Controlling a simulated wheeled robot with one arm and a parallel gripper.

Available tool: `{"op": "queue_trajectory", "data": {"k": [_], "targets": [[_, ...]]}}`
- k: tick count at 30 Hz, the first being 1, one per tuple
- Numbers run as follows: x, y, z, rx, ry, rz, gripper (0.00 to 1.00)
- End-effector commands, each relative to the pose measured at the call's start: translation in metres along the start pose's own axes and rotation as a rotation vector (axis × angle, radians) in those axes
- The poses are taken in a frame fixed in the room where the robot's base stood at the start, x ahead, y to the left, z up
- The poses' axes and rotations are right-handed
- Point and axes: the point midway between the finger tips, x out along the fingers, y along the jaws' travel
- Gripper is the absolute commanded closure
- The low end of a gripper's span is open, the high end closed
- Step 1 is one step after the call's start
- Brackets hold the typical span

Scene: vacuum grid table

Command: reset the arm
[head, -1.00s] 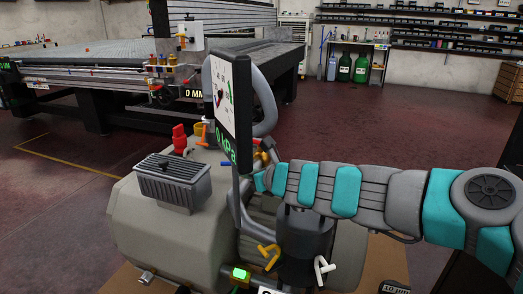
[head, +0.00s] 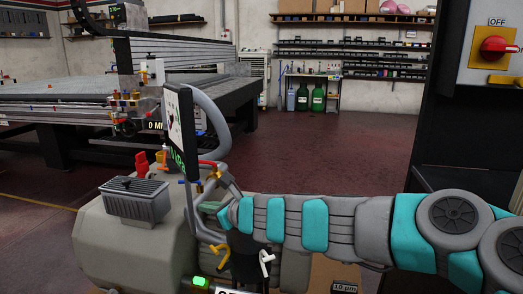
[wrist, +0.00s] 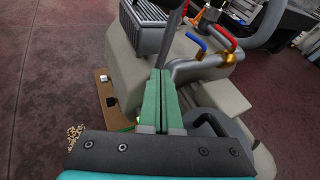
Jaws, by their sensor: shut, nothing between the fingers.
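My gripper has two green fingers pressed together in the wrist view (wrist: 160,98), with nothing between them. They point over the grey pump (wrist: 138,62). In the head view my teal and grey arm reaches in from the right. Its gripper end (head: 212,207) is at the pump (head: 98,228), partly hidden behind the gauge post and hoses; I cannot tell whether it touches.
A gauge panel (head: 181,132) stands on the pump, with red and blue valve handles (wrist: 223,30) close to the fingers. A large grid table (head: 60,92) is at the back left. A black cabinet with a red switch (head: 497,47) stands right. Open floor (head: 330,150) lies behind.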

Motion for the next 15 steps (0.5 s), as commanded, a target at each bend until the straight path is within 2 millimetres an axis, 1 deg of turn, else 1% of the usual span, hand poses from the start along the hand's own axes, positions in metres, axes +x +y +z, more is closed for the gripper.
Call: {"op": "queue_trajectory", "data": {"k": [3, 5, 9, 11, 13, 14, 15], "targets": [[-0.012, 0.011, 0.014, -0.139, -0.029, 0.030, 1.00], [-0.019, 0.018, 0.019, -0.222, -0.043, 0.050, 1.00], [-0.038, 0.043, 0.026, -0.460, -0.066, 0.115, 1.00], [-0.049, 0.057, 0.026, -0.579, -0.073, 0.152, 1.00], [-0.063, 0.074, 0.021, -0.739, -0.074, 0.204, 1.00], [-0.070, 0.081, 0.016, -0.813, -0.070, 0.229, 1.00], [-0.080, 0.092, 0.007, -0.923, -0.062, 0.275, 1.00]]}}
